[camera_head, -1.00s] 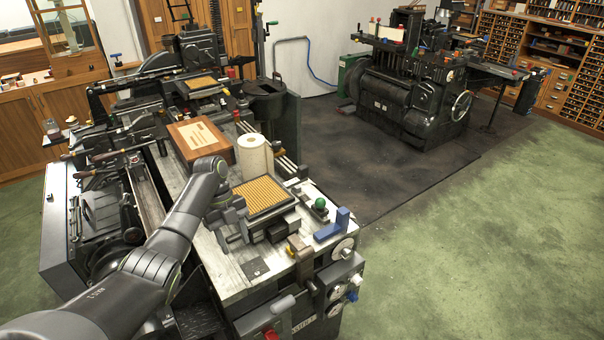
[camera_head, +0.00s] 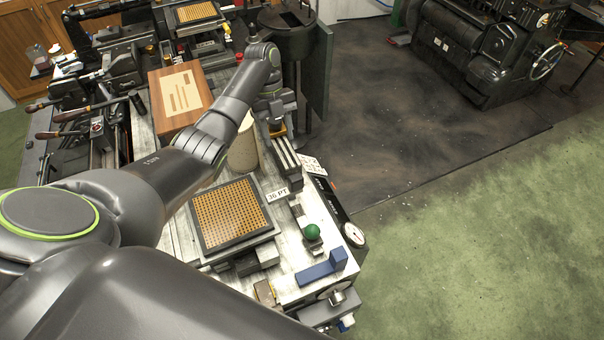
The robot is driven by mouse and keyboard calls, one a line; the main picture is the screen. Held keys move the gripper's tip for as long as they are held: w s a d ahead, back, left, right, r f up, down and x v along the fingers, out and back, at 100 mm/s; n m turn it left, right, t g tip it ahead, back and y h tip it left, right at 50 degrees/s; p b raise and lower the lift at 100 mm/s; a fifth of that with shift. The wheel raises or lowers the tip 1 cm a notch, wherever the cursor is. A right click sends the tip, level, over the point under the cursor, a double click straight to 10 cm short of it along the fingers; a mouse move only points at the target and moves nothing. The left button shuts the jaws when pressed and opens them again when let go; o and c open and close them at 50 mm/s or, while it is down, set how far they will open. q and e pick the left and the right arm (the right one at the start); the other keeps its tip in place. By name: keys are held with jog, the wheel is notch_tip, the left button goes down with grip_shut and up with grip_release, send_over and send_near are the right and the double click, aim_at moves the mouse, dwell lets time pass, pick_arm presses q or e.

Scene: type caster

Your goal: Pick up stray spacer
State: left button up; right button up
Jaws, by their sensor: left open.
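My left gripper (camera_head: 278,122) hangs from the arm that crosses in from the left. It is over the right side of the machine bed, beyond the pale cylinder, with its jaws open; its fingertips are small and partly hidden. A small yellow-brown piece (camera_head: 279,130) shows just at its tips; I cannot tell whether they touch it. I cannot tell for sure which piece is the stray spacer. A label reading "36 PT" (camera_head: 277,194) stands on the bed beside the tray of gold-coloured pieces (camera_head: 230,251). My right gripper is not in view.
My arm partly hides the pale cylinder (camera_head: 243,153). A wooden box (camera_head: 205,84) lies behind the arm. A green knob (camera_head: 312,231) and a blue block (camera_head: 316,273) stand near the front right edge. A dark drum (camera_head: 290,40) rises beyond the gripper.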

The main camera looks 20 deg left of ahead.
pick_arm(q)
jog(key=b+x, duration=0.2)
jog(key=x, duration=0.2)
jog(key=b+x, duration=0.3)
jog(key=x, duration=0.1)
jog(key=b+x, duration=0.2)
jog(key=x, duration=0.2)
jog(key=shift+s, duration=0.4)
jog(key=p+x, duration=0.2)
jog(key=x, duration=0.2)
jog(key=shift+d, duration=0.25)
jog(key=shift+d+f, duration=0.1)
jog(key=shift+f, duration=0.3)
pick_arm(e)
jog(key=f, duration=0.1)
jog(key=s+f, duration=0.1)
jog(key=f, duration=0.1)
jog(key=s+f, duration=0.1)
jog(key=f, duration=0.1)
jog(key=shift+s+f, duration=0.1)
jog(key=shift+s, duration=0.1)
pick_arm(q)
jog(key=shift+c, duration=0.3)
grip_shut()
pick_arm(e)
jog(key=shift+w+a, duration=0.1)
